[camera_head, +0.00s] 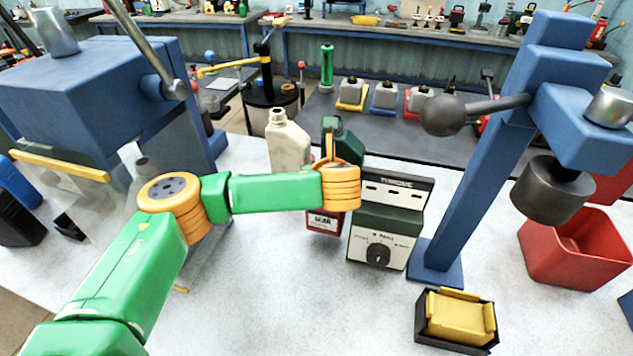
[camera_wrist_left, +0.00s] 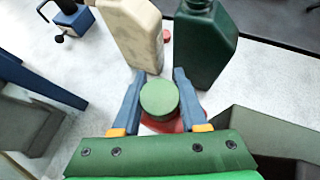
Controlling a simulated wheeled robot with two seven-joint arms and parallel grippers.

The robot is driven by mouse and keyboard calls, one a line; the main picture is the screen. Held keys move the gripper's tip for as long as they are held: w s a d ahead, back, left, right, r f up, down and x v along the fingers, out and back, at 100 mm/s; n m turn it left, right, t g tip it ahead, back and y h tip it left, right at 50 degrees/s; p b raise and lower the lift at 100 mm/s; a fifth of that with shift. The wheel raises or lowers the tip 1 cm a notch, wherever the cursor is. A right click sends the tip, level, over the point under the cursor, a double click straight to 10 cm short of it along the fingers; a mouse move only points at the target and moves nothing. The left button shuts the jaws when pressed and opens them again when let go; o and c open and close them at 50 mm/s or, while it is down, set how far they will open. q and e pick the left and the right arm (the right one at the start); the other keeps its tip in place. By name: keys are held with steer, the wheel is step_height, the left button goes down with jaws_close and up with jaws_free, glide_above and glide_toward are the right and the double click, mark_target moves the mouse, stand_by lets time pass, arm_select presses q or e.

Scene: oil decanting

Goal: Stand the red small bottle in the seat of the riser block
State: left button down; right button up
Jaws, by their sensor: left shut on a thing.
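The red small bottle (camera_head: 324,223) has a pale label and is partly hidden behind my left wrist, just left of the torque tester. In the left wrist view its round green cap (camera_wrist_left: 159,98) sits between the two blue fingers of my left gripper (camera_wrist_left: 159,78), which is shut on the bottle. The bottle looks upright; whether its base touches the table I cannot tell. A black block with a yellow top piece (camera_head: 462,318), which may be the riser block, sits at the front right, away from the gripper. My right gripper is not in view.
A cream jug (camera_head: 287,140) and a dark green jug (camera_head: 347,142) stand behind the bottle. The torque tester (camera_head: 390,222) stands close on its right. A blue press column (camera_head: 478,165) and a red bin (camera_head: 574,252) are further right. The front middle of the table is clear.

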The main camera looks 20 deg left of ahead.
arm_select(q)
steer(key=f, duration=0.3)
steer(key=shift+s+f, duration=0.2)
steer(key=shift+s, duration=0.05)
steer(key=c, duration=0.8)
jaws_free()
steer(key=shift+f, duration=0.15)
steer(key=shift+c, duration=0.2)
steer(key=o, duration=0.4)
steer(key=shift+c, duration=0.2)
steer(key=shift+o, duration=0.2)
